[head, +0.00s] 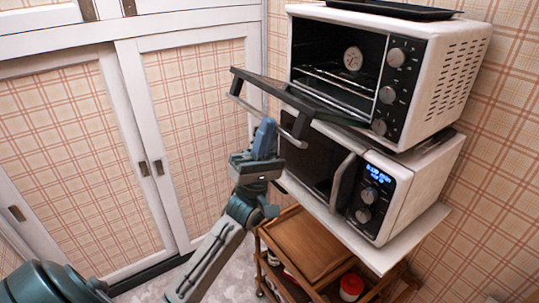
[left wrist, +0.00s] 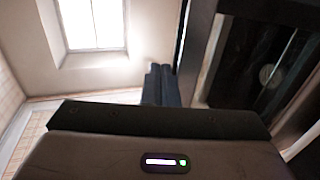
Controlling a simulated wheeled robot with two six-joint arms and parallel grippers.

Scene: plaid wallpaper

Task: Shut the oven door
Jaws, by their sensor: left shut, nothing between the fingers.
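The white toaster oven (head: 455,75) stands on top of a microwave in the head view. Its dark glass door (head: 300,97) hangs open, tilted out toward the left, with a bar handle (head: 262,118) along its outer edge. My left gripper (head: 265,138) is shut and empty, just below the door by the handle; I cannot tell whether it touches. In the left wrist view the closed fingers (left wrist: 160,85) point up beside a dark framed panel (left wrist: 195,50), with glass to its right. My right gripper is not in view.
The microwave (head: 400,190) sits under the oven on a white shelf, above a wooden cart (head: 305,245). A dark tray (head: 395,8) lies on top of the oven. White cabinet doors (head: 200,120) stand at the left. A window (left wrist: 92,22) shows in the left wrist view.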

